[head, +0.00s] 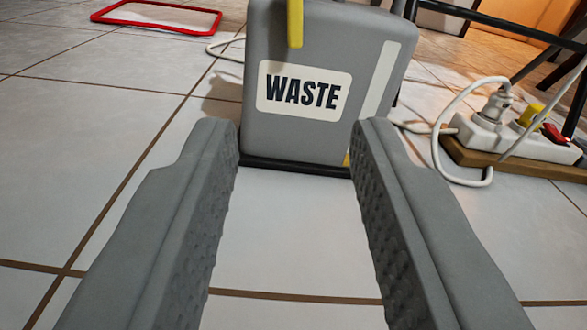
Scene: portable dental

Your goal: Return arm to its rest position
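My gripper (297,140) reaches forward over the tiled floor with its two grey fingers wide apart. The textured inner pads face each other. A grey waste container (340,45) with a "WASTE" label stands upright just beyond the fingertips in the picture. Its top is cut off by the frame edge. I cannot tell whether the fingertips touch it. The rest of my arm is not in view.
A white power strip (545,145) with plugs and a white cable (436,140) lies at the right on a wooden board (480,163). Dark metal legs stand at the upper right. A red frame (155,14) lies at the upper left. The left floor is mostly clear.

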